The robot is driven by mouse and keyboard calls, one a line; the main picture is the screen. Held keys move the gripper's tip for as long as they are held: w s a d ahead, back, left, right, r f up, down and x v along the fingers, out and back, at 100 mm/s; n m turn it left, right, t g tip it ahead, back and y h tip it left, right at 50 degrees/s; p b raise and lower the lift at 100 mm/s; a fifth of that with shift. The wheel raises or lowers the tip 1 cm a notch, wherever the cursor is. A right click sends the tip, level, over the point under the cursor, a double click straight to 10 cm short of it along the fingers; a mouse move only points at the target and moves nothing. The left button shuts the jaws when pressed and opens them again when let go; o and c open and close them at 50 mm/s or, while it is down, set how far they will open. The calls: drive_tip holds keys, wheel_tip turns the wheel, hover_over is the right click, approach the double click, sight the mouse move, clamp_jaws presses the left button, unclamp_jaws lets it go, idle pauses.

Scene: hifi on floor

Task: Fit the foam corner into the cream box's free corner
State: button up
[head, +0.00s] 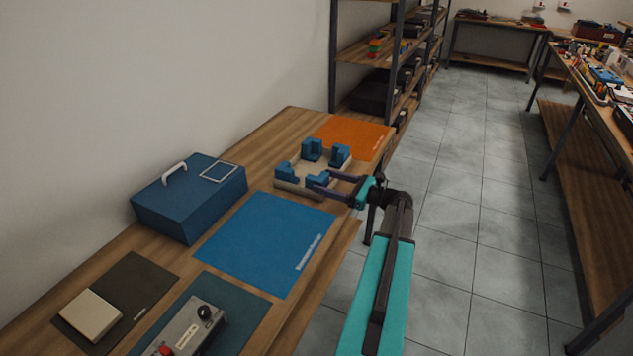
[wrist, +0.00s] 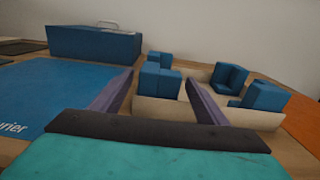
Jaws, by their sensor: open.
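The cream box (head: 294,187) is a low, open-topped tray on the wooden bench. Blue foam corners stand at its corners: one at the back (head: 311,148), one at the right (head: 341,154), one at the left (head: 287,172) and one at the near side (head: 319,179). My gripper (head: 317,183) reaches over the near side of the box from the right. In the wrist view its open fingers (wrist: 158,76) lie either side of a foam corner (wrist: 158,84) above the box's near wall (wrist: 165,109). I cannot tell whether they touch it or whether it is fully down.
A blue case (head: 190,198) with a handle stands left of the box. A blue mat (head: 265,240) lies in front and an orange mat (head: 354,135) behind. A control box (head: 188,333) and a cream block (head: 89,314) lie nearer. A shelf rack (head: 375,55) stands beyond the bench.

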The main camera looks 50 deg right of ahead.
sight(326, 182)
drive_tip(key=shift+b+v, duration=0.3)
drive_tip(key=shift+v, duration=2.1)
